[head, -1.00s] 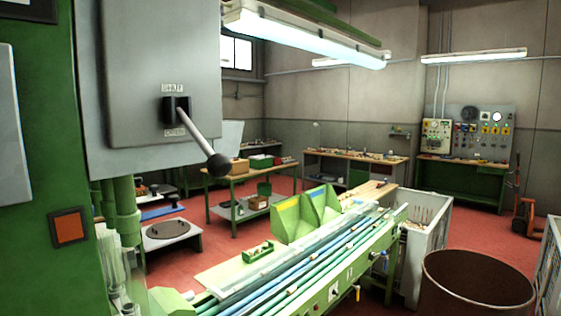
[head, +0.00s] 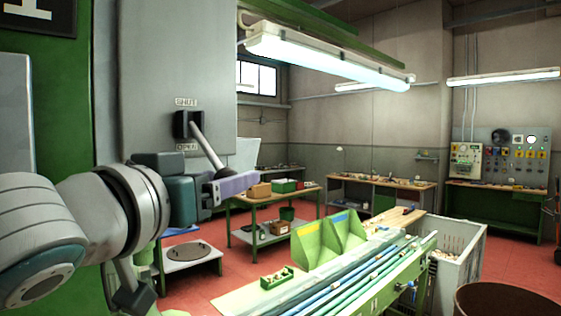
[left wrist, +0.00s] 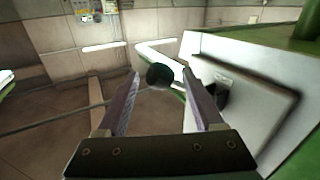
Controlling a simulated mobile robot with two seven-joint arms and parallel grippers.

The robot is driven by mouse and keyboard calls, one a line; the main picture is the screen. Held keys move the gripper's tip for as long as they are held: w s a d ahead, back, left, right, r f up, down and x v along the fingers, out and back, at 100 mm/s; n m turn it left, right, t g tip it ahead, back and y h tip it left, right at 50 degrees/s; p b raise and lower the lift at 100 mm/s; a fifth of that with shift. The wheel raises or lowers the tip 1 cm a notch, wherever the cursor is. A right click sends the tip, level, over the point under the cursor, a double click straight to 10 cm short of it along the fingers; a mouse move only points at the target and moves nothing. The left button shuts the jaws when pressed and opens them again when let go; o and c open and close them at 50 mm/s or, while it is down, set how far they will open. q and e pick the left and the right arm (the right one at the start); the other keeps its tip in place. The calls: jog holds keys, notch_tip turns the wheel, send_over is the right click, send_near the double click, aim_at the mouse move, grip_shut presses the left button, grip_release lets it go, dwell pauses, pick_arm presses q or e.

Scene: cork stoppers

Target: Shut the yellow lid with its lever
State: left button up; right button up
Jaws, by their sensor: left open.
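The lever (head: 206,145) comes out of a dark mount on a grey cabinet (head: 150,70) and slants down to the right. A label reading SHUT (head: 186,102) is above the mount and one reading OPEN (head: 187,147) below. In the left wrist view the lever's black knob (left wrist: 158,76) shows between the fingertips. My left gripper (head: 245,180) is open at the lever's lower end, its purple fingers on either side of the knob in the left wrist view (left wrist: 161,80). I cannot tell whether they touch it. No yellow lid shows.
A green bench (head: 375,285) with blue and green rods and green bins (head: 325,243) stands below and to the right. A rusty drum (head: 500,300) is at the lower right. A lamp (head: 325,58) hangs above.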

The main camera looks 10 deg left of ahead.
pick_arm(q)
jog(key=shift+w+d+p, duration=0.2)
jog(key=shift+w+p, duration=0.2)
jog(key=shift+w, duration=0.75)
jog(key=shift+w+d+p, duration=0.2)
jog(key=shift+w+p, duration=0.15)
jog(key=shift+w, duration=0.75)
jog(key=c, duration=1.1)
jog(key=shift+d+r, duration=0.15)
